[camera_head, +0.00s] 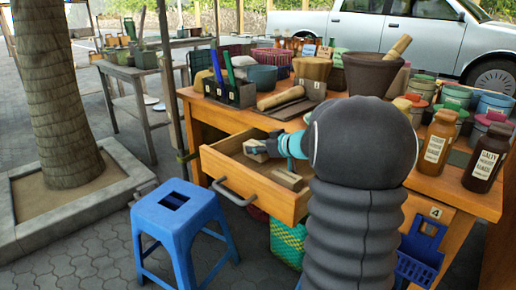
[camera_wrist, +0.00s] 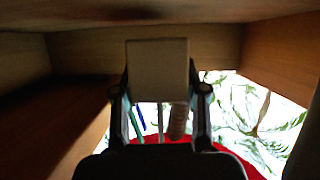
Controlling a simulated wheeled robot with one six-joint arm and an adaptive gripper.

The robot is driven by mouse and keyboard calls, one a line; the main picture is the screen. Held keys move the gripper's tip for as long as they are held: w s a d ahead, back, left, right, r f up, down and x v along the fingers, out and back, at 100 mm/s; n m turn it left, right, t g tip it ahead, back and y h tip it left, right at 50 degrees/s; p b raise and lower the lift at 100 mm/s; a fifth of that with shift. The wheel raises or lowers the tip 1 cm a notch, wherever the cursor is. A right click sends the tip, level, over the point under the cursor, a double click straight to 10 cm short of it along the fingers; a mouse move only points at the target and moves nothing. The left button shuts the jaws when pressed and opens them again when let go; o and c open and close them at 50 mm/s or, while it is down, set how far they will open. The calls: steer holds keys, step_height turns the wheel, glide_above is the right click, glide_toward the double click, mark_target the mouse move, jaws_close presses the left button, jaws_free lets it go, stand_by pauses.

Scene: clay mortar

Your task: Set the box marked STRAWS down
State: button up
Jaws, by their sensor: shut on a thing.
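My gripper (camera_head: 265,147) is shut on a small pale box (camera_head: 254,153) inside the open wooden drawer (camera_head: 240,183) of the workbench in the head view. The box also shows between the two dark fingers in the wrist view (camera_wrist: 158,66). No lettering is readable on its visible faces, so I cannot tell whether it says STRAWS. I cannot tell if its underside touches the drawer floor. A second small tan box (camera_head: 287,180) lies in the drawer, nearer its front right. Part of the drawer is hidden by my arm.
A blue stool (camera_head: 178,215) stands before the drawer at left.

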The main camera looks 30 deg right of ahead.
steer(key=shift+f, duration=0.2)
steer(key=shift+s+f, duration=0.15)
steer(key=shift+f, duration=0.45)
steer(key=o, duration=1.1)
steer(key=shift+f, duration=0.1)
steer(key=shift+o, duration=0.2)
steer(key=shift+r, duration=0.35)
steer(key=v, duration=0.4)
steer(key=r+p+v, duration=0.1)
steer(key=v, duration=0.2)
steer(key=shift+s+d+r, duration=0.1)
steer(key=shift+r, duration=0.05)
